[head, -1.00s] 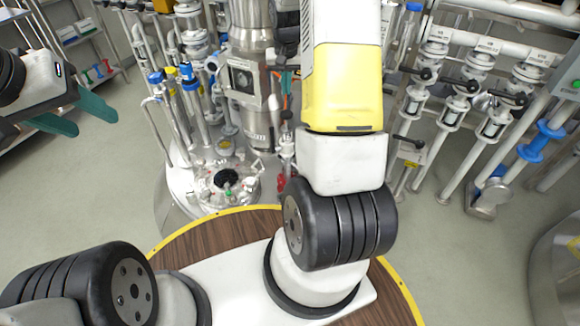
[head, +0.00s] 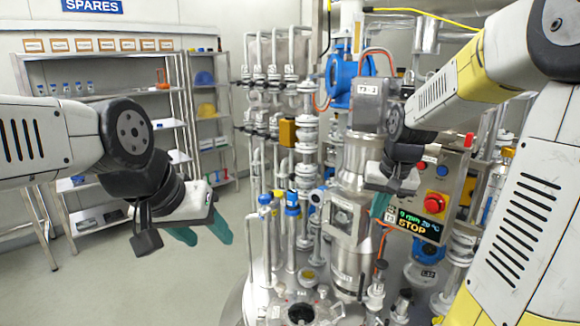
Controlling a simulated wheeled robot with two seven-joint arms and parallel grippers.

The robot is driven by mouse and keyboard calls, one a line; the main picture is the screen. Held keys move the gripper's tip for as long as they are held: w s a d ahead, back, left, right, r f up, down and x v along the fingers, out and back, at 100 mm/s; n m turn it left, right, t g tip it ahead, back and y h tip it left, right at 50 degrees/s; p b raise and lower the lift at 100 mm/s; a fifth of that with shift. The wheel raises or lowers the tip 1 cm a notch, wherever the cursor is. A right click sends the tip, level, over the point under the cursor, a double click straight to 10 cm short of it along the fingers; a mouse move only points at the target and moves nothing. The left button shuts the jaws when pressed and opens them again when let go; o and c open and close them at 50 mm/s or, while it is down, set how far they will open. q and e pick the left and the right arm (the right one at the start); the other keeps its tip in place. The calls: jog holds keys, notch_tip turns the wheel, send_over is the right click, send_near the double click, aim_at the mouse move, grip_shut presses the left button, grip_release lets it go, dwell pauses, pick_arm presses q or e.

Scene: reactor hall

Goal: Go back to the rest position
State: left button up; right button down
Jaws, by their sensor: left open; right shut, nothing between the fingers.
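My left gripper (head: 206,234) hangs at the left of the centre in the head view, with its two teal fingers apart and nothing between them. It is in free air in front of the shelves. My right gripper (head: 381,206) is further off, right of the centre, in front of the steel reactor column (head: 357,160) and beside the control panel (head: 425,195). Its teal fingers are small, partly hidden and together, with nothing seen in them. I cannot tell if it touches the panel.
The panel has a red button (head: 436,203) and a lit display reading STOP (head: 412,222). Pipes and valves (head: 285,110) stand left of the column. A metal shelf (head: 185,155) with helmets is at the back left. Grey floor (head: 120,285) is clear at the lower left.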

jog(key=s+a+r+n+t, duration=0.1)
jog(key=s+a+r, duration=0.1)
jog(key=s, duration=0.7)
jog(key=s+a+r+n+t+y, duration=0.1)
jog(key=s+a+r, duration=0.2)
jog(key=s, duration=0.6)
jog(key=shift+a+r+n+y, duration=0.3)
jog(key=shift+a, duration=0.85)
